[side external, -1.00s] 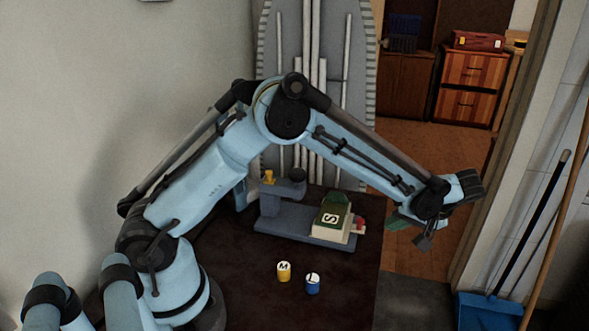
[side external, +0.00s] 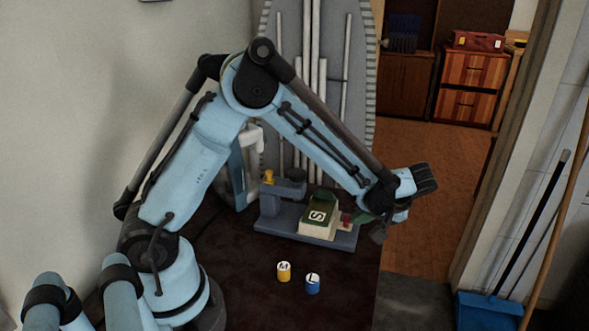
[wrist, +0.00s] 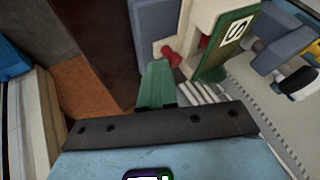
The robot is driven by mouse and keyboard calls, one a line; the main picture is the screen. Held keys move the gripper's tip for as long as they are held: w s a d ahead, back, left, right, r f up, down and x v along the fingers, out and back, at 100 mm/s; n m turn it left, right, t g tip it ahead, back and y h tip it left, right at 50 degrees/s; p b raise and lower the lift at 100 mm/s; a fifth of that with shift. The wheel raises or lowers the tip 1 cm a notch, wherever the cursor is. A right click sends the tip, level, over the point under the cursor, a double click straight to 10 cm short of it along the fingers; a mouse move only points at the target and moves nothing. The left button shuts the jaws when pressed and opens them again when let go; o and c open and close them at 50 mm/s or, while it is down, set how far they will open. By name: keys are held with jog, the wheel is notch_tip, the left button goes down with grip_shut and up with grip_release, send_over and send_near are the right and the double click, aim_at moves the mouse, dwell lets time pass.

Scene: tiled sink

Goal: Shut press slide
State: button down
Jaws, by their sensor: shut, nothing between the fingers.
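The blue-grey press (side external: 270,208) stands on the dark table. Its slide (side external: 318,229), a cream block with a green sloped top marked S, sits on the right part of the press base, with its left edge close to the press head. A red knob (side external: 346,217) is on the slide's right end; it also shows in the wrist view (wrist: 171,56). My gripper (side external: 358,217) is at that end, its fingers mostly hidden by my wrist. In the wrist view, my green fingers (wrist: 157,70) are shut and empty, with their tips at or very near the knob; contact is unclear.
A yellow cylinder marked M (side external: 284,271) and a blue one marked L (side external: 313,283) stand on the table (side external: 240,290) in front of the press. An ironing board (side external: 345,100) leans behind. The table's right edge lies just beneath my gripper.

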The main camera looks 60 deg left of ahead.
aim_at(332, 212)
jog(key=s+a, duration=0.4)
jog(key=shift+s+a, duration=0.2)
jog(key=shift+s, duration=0.05)
jog(key=w+d, duration=0.3)
jog(key=shift+w+d, duration=0.1)
jog(key=s+v, duration=0.1)
jog(key=v, duration=0.8)
jog(key=s+r+m+t+h, duration=0.3)
jog(key=s+m+t+h, duration=0.4)
jog(key=s+m, duration=0.3)
jog(key=shift+a+t, duration=0.25)
jog(key=shift+t, duration=0.25)
